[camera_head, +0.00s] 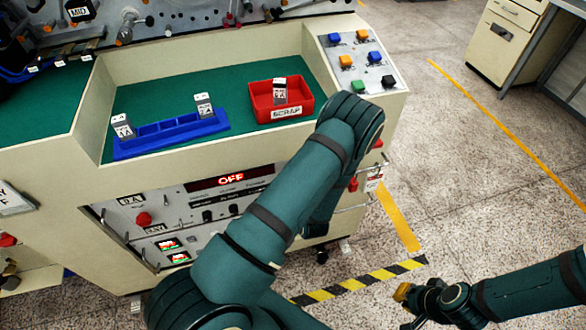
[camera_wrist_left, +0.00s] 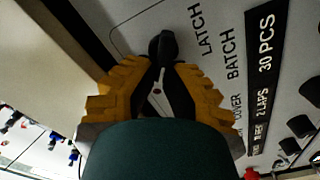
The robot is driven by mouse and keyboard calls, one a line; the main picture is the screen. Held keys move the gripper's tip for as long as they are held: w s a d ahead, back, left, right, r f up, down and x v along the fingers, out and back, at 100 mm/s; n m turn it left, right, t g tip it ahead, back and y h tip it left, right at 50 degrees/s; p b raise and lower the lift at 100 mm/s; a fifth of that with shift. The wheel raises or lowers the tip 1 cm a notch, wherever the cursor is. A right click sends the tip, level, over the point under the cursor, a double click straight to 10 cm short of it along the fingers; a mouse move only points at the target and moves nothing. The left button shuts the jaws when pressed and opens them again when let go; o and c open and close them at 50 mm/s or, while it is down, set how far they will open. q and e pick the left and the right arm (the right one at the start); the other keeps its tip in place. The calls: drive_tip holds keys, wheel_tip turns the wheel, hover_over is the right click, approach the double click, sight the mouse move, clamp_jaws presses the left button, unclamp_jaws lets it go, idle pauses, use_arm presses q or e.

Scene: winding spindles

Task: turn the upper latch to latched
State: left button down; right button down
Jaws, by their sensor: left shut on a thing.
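In the left wrist view the yellow fingers of my left gripper (camera_wrist_left: 160,78) close around a dark lever-like handle (camera_wrist_left: 163,46). The handle stands beside a panel label reading LATCH (camera_wrist_left: 206,32). Its far end shows past the fingers; the rest is hidden between them. I cannot tell from this view whether it is the upper latch or how far it is turned. In the head view my left arm hides the left gripper and the latch. My right gripper (camera_head: 404,293) hangs low over the floor at the lower right, its opening unclear.
A red SCRAP bin (camera_head: 262,104) and a blue rack (camera_head: 168,136) holding tagged pieces stand on the green bench top (camera_head: 150,97). Coloured buttons (camera_head: 358,60) are at the bench's right. A front panel shows OFF (camera_head: 231,179). The floor (camera_head: 470,190) to the right is clear.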

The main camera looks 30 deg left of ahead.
use_arm(q)
drive_tip(key=n, duration=0.4)
drive_tip(key=shift+s+a+f+n, duration=0.1)
drive_tip(key=shift+a+f+n, duration=0.1)
drive_tip(key=shift+f+n, duration=0.3)
drive_tip(key=shift+n, duration=1)
drive_tip(key=c, duration=1)
unclamp_jaws()
drive_tip(key=shift+d, duration=0.1)
drive_tip(key=v, duration=1.2)
drive_tip(key=shift+f, duration=0.15)
